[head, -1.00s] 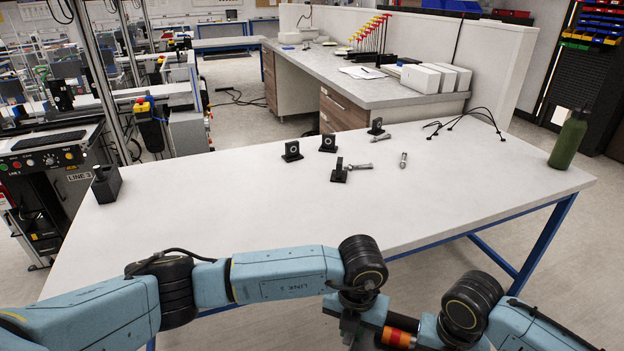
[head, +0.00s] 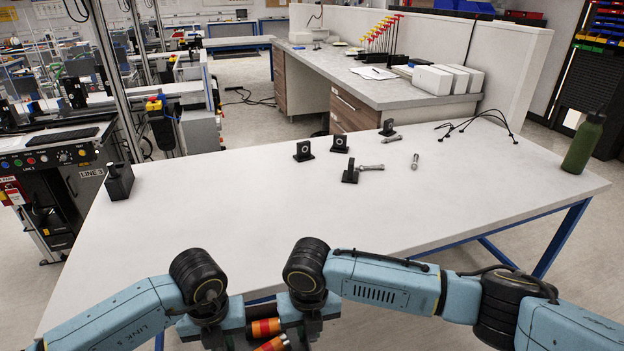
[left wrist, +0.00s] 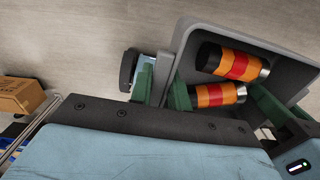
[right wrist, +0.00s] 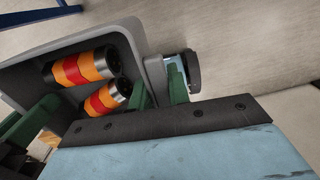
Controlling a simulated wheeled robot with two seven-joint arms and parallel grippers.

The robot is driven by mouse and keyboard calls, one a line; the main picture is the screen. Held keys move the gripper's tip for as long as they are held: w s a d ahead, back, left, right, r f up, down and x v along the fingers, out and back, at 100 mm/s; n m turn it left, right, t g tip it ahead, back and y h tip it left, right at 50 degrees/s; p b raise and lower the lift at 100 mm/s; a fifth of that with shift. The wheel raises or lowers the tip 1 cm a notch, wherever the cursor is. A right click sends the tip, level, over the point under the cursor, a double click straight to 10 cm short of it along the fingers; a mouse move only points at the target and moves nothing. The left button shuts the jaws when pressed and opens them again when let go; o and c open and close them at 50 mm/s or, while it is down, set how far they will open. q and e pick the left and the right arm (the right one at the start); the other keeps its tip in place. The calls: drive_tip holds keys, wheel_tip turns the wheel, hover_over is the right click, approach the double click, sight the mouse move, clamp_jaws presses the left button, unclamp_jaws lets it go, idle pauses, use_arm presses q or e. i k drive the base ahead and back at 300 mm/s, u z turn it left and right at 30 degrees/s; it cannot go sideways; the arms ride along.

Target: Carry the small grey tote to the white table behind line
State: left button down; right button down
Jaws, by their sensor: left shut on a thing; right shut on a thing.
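The small grey tote (left wrist: 188,55) is held between my two arms and carries two orange-and-red cylinders (left wrist: 232,62) with dark ends. My left gripper (left wrist: 163,85) is shut on one side wall in the left wrist view. My right gripper (right wrist: 158,88) is shut on the opposite wall of the tote (right wrist: 155,70) in the right wrist view. In the head view the cylinders (head: 266,328) show at the bottom edge, between my wrists, and most of the tote is hidden or out of frame. The white table (head: 240,215) stands just ahead, beyond my arms.
Black fixtures (head: 340,144), metal tools (head: 371,167) and a cable (head: 480,122) lie on the table's far part. A green bottle (head: 584,144) stands at its right, a black block (head: 119,181) at its left. Its near middle is clear. The line 3 control unit (head: 50,165) stands left.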

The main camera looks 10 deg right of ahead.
sight(232, 252)
drive_tip(key=u, duration=0.2)
drive_tip(key=i, duration=1)
